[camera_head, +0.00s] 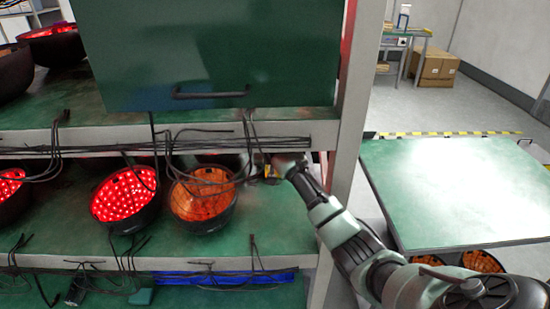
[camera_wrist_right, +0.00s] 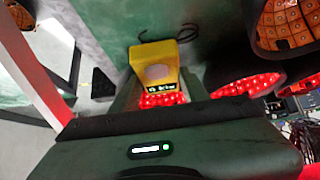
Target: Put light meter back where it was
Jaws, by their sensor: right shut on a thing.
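The light meter is a yellow box with a grey round patch and a small dark display. In the right wrist view the light meter (camera_wrist_right: 160,56) sits between the fingers of my right gripper (camera_wrist_right: 158,88), which is shut on it. In the head view my right gripper (camera_head: 272,168) reaches in from the right to the middle shelf, beside the orange-lit lamp. I cannot tell whether the meter touches the shelf. My left gripper is not in view.
The orange-lit lamp (camera_head: 202,196) and a red-lit lamp (camera_head: 124,196) stand on the green middle shelf (camera_head: 75,240). Black cables hang along the shelf edges. A green panel with a handle (camera_head: 210,94) is above. A rack post (camera_head: 350,110) stands close to my right arm. A green-topped table (camera_head: 450,190) is at right.

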